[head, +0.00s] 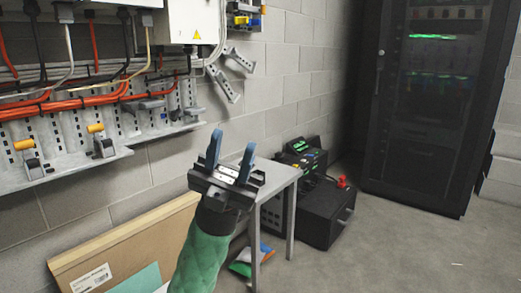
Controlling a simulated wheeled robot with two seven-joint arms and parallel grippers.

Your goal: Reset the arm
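My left gripper (230,155) is in the lower middle of the head view, at the end of a green-sleeved arm that comes up from the bottom edge. Its two blue fingers point up and stand apart, with nothing between them. It shows in front of a small grey table (284,175) and the block wall. I cannot tell how far it is from the table. My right gripper is not in the head view.
A perforated cable rail (70,150) with orange cables runs along the left wall, under white electrical boxes (188,20). A cardboard box (120,250) leans below. Black equipment (320,210) sits beside the table. A black server rack (425,100) stands right. Floor at lower right is clear.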

